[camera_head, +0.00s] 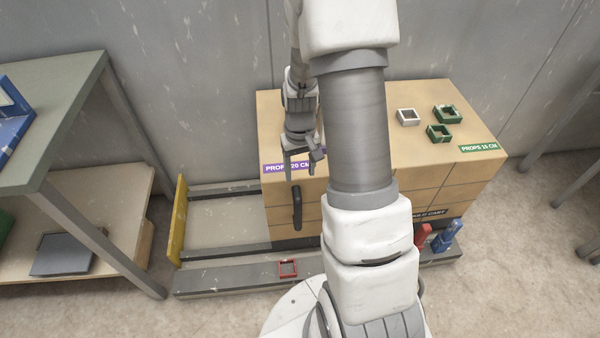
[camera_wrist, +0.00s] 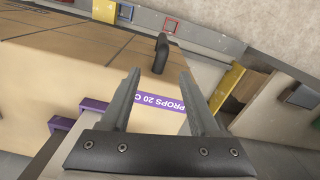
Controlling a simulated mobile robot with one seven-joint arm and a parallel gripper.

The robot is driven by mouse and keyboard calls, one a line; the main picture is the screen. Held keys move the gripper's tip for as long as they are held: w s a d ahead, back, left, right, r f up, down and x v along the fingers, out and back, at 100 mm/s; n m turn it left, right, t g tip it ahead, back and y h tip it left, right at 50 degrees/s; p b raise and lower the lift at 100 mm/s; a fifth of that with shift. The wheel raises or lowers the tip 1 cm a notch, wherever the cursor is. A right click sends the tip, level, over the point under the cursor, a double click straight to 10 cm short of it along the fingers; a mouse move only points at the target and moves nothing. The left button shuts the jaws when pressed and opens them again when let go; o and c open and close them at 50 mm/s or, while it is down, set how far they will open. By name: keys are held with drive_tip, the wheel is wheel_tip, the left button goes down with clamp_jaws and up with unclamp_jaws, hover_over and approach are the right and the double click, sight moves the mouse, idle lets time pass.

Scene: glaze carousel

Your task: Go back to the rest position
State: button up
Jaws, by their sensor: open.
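My gripper (camera_head: 302,163) is open and empty. In the head view it hangs over the front left of the wooden cart (camera_head: 430,165), close to the purple label marked "PROPS 20 CM" (camera_head: 274,169). In the wrist view my gripper (camera_wrist: 165,92) shows two parted fingers, with the purple label (camera_wrist: 160,103) and a black handle (camera_wrist: 160,54) beyond them. Nothing is between the fingers. My arm hides the middle of the cart top.
A white square frame (camera_head: 408,117) and two green square frames (camera_head: 446,113) lie on the cart top at right. A red square frame (camera_head: 288,268) lies on the grey rail. A yellow plate (camera_head: 178,222) stands at the rail's left end. A green-topped table (camera_head: 50,130) stands at left.

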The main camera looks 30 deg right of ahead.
idle(0.4)
drive_tip(key=a+r+t, duration=0.1)
drive_tip(key=a+r, duration=0.2)
drive_tip(key=r, duration=0.7)
drive_tip(key=s+a+r+n+t, duration=0.15)
drive_tip(key=s+a+r, duration=0.25)
drive_tip(key=s+r, duration=0.45)
drive_tip(key=s+a+r+t, duration=0.3)
drive_tip(key=s+a+r, duration=0.1)
drive_tip(key=s+r, duration=0.5)
wheel_tip(320, 180, up, 17)
drive_tip(key=w+p, duration=0.1)
drive_tip(key=p, duration=1.6)
drive_tip(key=shift+w+r, duration=0.2)
drive_tip(key=shift+w, duration=0.1)
